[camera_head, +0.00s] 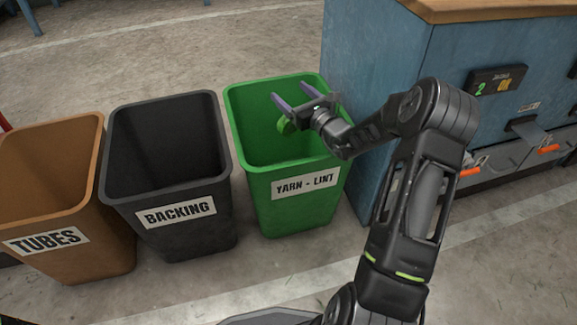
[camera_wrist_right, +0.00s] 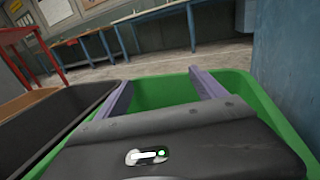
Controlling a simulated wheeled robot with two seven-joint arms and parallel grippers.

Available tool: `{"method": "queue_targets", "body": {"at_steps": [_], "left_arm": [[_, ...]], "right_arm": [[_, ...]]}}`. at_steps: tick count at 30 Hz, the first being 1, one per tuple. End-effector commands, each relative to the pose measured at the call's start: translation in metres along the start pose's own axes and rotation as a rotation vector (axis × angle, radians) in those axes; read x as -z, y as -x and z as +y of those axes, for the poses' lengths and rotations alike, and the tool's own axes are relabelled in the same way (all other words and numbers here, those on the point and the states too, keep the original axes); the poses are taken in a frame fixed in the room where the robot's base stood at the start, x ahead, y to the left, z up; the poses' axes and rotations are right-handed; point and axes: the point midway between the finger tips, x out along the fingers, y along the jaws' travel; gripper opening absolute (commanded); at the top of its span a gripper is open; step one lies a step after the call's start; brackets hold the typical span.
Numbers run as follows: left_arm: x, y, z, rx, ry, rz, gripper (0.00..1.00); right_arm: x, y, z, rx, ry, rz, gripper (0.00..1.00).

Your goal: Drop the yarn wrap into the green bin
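The green bin (camera_head: 268,190), labelled YARN - LINT, stands in the middle of the head view. My right gripper (camera_head: 289,90) is over its opening, with its two purple-grey fingers spread wide apart. In the right wrist view the fingers of the right gripper (camera_wrist_right: 155,84) are also apart, with nothing seen between them, and the green bin's rim (camera_wrist_right: 270,108) lies around and below them. A small rounded green shape (camera_head: 287,125) shows just beside the gripper in the head view; I cannot tell whether it is the yarn wrap. The bin's floor is partly hidden. My left gripper is not in view.
A black BACKING bin (camera_head: 184,232) and a brown TUBES bin (camera_head: 85,255) stand left of the green bin. A blue cabinet (camera_head: 375,75) with a wooden top stands close on its right. Open floor lies behind the bins.

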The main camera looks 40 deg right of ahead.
Motion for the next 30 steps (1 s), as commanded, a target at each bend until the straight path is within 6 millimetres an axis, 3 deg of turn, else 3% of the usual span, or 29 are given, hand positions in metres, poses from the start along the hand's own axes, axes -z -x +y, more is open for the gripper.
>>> {"method": "queue_targets", "body": {"at_steps": [4, 14, 30], "left_arm": [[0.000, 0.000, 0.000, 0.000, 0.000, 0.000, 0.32], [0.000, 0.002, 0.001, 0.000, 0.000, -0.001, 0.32], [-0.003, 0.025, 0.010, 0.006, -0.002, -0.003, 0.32]], "right_arm": [[0.000, 0.000, 0.000, 0.000, 0.000, 0.000, 0.93], [0.000, 0.003, 0.000, 0.000, 0.000, 0.001, 0.93], [-0.001, 0.074, -0.001, 0.002, 0.000, 0.003, 0.93]]}}
